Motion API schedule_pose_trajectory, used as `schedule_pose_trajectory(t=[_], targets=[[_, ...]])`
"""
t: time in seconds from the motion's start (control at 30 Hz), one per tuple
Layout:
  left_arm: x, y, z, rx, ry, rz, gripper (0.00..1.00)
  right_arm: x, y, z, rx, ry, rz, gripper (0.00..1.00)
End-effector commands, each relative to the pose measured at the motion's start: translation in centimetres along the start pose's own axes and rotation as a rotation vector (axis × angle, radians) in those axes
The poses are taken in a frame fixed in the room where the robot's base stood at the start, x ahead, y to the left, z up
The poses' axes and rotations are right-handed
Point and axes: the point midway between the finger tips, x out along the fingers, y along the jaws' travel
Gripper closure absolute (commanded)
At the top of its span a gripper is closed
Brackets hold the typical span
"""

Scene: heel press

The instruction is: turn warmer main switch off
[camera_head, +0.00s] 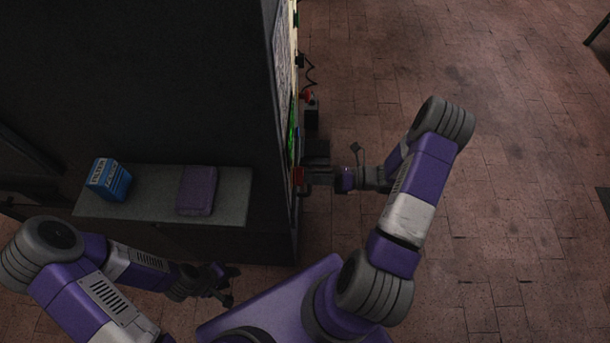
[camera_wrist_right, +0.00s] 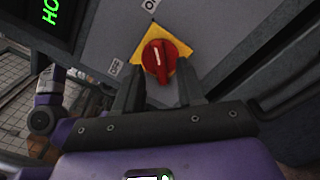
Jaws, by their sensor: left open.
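The main switch is a red rotary knob (camera_wrist_right: 158,60) on a yellow plate (camera_wrist_right: 180,48), on a grey panel. Its white-marked handle stands nearly upright in the right wrist view, toward a label cut off at the top edge. An "OFF" label (camera_wrist_right: 114,68) is to its left. My right gripper (camera_wrist_right: 161,72) is open, its fingers on either side of the knob's lower part; I cannot tell whether they touch it. In the head view my right gripper (camera_head: 308,177) is at the cabinet's right face. My left gripper (camera_head: 225,284) is open and empty, below the shelf.
The dark cabinet (camera_head: 170,80) fills the upper left. Its side shelf (camera_head: 150,207) holds a blue box (camera_head: 109,179) and a purple folded item (camera_head: 197,190). Another red control (camera_head: 310,97) sits farther along the panel. A green display (camera_wrist_right: 42,22) is left of the knob.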

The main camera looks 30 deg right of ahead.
Motion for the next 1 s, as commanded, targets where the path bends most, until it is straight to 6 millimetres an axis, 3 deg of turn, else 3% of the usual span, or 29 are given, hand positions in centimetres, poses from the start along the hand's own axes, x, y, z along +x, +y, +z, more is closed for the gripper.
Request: schedule_pose_trajectory(t=[0.2,0.5,0.77,1.0], targets=[[0.4,-0.1,0.0,0.0,0.0,0.0,0.57,2.1,0.0,0.0,-0.002,0.001,0.0,0.61],[0.4,-0.1,0.0,0.0,0.0,0.0,0.57,2.4,0.0,0.0,-0.002,0.002,0.0,0.61],[0.4,-0.1,0.0,0.0,0.0,0.0,0.57,2.4,0.0,0.0,-0.001,0.002,0.0,1.0],[0.4,-0.1,0.0,0.0,0.0,0.0,0.57,2.4,0.0,-0.1,-0.005,0.002,0.0,1.0]])
